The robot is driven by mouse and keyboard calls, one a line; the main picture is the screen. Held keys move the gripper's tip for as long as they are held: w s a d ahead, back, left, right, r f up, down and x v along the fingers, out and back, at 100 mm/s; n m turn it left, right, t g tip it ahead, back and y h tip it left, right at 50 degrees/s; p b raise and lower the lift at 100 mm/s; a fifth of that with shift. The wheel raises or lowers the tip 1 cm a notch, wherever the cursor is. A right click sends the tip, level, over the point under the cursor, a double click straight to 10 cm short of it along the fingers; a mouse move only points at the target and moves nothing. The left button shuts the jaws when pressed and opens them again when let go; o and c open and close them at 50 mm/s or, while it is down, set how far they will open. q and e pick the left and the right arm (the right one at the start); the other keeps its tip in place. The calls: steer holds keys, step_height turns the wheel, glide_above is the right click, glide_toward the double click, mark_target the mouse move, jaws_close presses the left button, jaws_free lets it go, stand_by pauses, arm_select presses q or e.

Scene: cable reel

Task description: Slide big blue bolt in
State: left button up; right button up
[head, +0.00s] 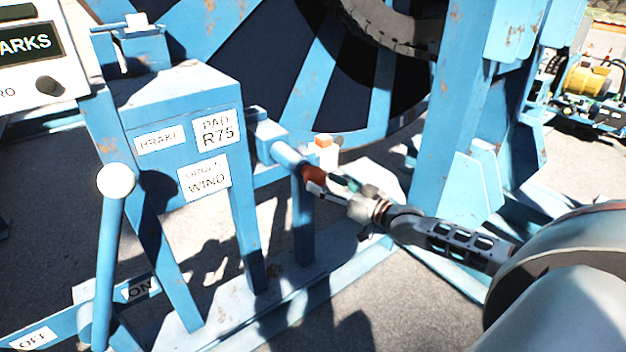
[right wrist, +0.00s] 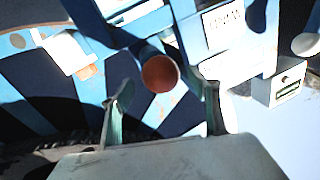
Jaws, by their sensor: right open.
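The big blue bolt (head: 284,154) is a blue bar lying in a mount on the right side of the blue brake stand. Its near end is a round red-brown cap, which faces the camera in the right wrist view (right wrist: 160,73). My right gripper (head: 330,186) is open at that cap. In the right wrist view its two fingers (right wrist: 165,98) stand apart, with the cap centred a little above the gap between their tips. I cannot tell whether a finger touches it. My left gripper is not in view.
A small white block with an orange top (head: 323,141) is close behind the cap. A white-knobbed lever (head: 114,182) stands at the left. A blue post (head: 450,120) rises at the right, and the large reel (head: 300,90) is behind. Grey ground lies in front.

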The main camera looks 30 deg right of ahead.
mark_target(315, 178)
steer(key=shift+x, duration=2.05)
